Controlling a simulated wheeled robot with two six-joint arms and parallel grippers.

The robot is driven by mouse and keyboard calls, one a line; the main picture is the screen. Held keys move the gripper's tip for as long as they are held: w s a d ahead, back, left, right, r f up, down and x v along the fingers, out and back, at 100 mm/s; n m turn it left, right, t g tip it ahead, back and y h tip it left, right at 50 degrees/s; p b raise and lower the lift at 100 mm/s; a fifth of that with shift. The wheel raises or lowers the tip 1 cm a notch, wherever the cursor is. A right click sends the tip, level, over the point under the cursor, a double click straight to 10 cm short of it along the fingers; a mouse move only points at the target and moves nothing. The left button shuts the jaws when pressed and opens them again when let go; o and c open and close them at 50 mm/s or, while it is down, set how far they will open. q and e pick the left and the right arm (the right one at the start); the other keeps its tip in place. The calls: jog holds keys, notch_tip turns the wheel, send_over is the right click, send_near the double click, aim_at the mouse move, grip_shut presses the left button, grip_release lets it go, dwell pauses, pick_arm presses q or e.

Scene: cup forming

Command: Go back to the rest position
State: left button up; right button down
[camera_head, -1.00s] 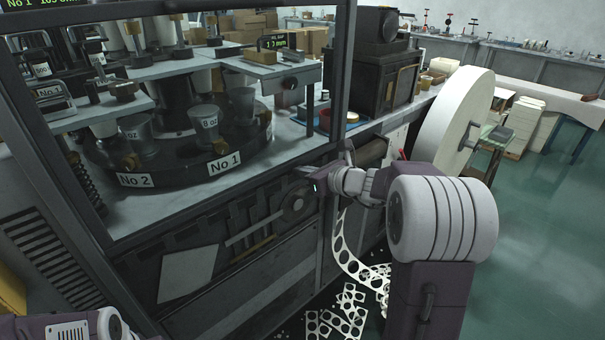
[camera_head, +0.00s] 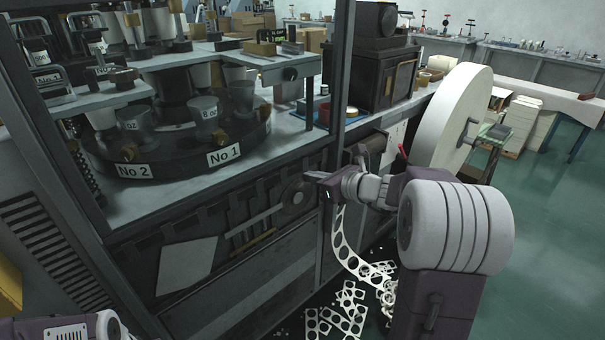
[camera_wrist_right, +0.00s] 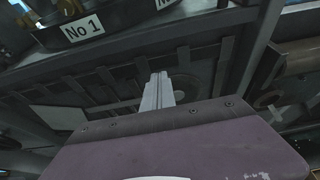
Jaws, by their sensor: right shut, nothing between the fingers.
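My right gripper (camera_head: 317,180) is in front of the cup machine's lower front panel, close to the machine's corner post. It is shut and holds nothing. In the right wrist view its closed fingers (camera_wrist_right: 157,92) point at the dark panel below the No 1 label. I cannot tell the exact gap to the panel. Part of my left arm (camera_head: 70,328) shows at the bottom left edge; its gripper is out of the picture.
The cup machine (camera_head: 190,225) fills the left, with a turntable (camera_head: 180,150) of metal cup moulds. A large white paper roll (camera_head: 452,118) stands on the right. Punched paper scrap (camera_head: 352,262) hangs and lies below my right arm. The green floor (camera_head: 545,235) at right is clear.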

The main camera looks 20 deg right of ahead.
jog(key=v, duration=0.5)
jog(key=shift+s+d+p, duration=0.2)
jog(key=shift+s+p, duration=0.15)
